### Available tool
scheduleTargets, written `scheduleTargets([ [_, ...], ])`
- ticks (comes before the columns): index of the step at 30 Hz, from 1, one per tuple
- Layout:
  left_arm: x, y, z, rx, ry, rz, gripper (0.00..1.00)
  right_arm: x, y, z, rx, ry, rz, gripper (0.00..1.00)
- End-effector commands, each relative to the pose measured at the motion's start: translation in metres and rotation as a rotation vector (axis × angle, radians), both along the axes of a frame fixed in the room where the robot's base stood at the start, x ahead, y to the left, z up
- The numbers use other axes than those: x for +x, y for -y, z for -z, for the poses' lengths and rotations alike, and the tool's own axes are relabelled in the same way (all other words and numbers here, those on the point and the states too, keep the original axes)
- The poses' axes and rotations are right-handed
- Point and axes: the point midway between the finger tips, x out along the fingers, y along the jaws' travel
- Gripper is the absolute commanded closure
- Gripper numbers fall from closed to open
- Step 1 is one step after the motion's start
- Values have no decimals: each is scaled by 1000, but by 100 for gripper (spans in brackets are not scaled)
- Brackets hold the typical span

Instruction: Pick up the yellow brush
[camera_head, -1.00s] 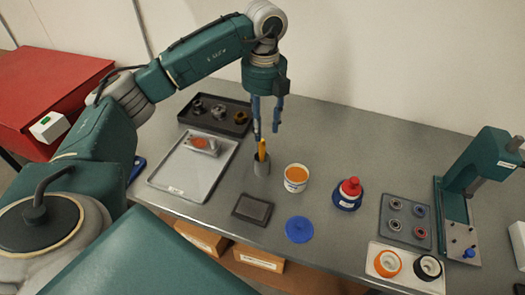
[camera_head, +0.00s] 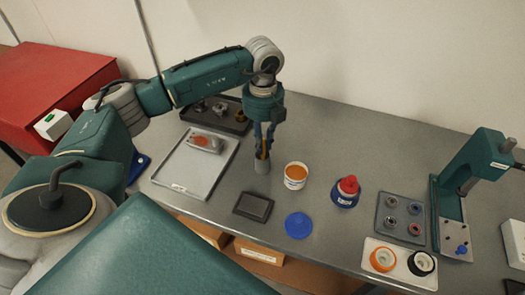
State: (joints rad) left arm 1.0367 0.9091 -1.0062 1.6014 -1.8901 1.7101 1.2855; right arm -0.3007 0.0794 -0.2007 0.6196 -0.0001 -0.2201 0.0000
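The yellow brush (camera_head: 263,150) stands upright in a small grey cup (camera_head: 262,167) near the middle of the table. Only a strip of its yellow handle shows between my fingers. My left gripper (camera_head: 263,153) comes down from above, with its dark blue fingers close together on both sides of the handle, just above the cup rim. It looks shut on the brush, though the contact itself is too small to see clearly. The brush is still in the cup. My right gripper is not in view.
A white tub with orange contents (camera_head: 296,176) and a blue lid (camera_head: 298,225) are right of the cup. A dark pad (camera_head: 254,206) lies in front. A grey tray (camera_head: 187,181) and a black parts tray (camera_head: 236,122) are left. A red-capped bottle (camera_head: 346,192) stands further right.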

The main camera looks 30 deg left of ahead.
Motion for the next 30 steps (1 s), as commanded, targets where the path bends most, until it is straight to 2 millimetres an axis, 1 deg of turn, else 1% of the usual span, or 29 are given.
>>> scheduleTargets([
  [11, 0, 0, -1, -1, 1, 0, 100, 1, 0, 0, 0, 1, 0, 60],
  [17, 1, 0, -11, 0, 3, -1, 100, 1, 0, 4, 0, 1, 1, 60],
  [20, 2, 0, -24, -1, 5, -1, 100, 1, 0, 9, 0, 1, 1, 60],
  [23, 2, 1, -43, -2, 7, 0, 100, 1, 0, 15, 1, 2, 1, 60],
  [26, 2, 1, -67, -1, 9, 1, 100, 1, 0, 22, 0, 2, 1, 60],
  [30, 2, 1, -109, -2, 10, 0, 100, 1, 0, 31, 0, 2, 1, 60],
])
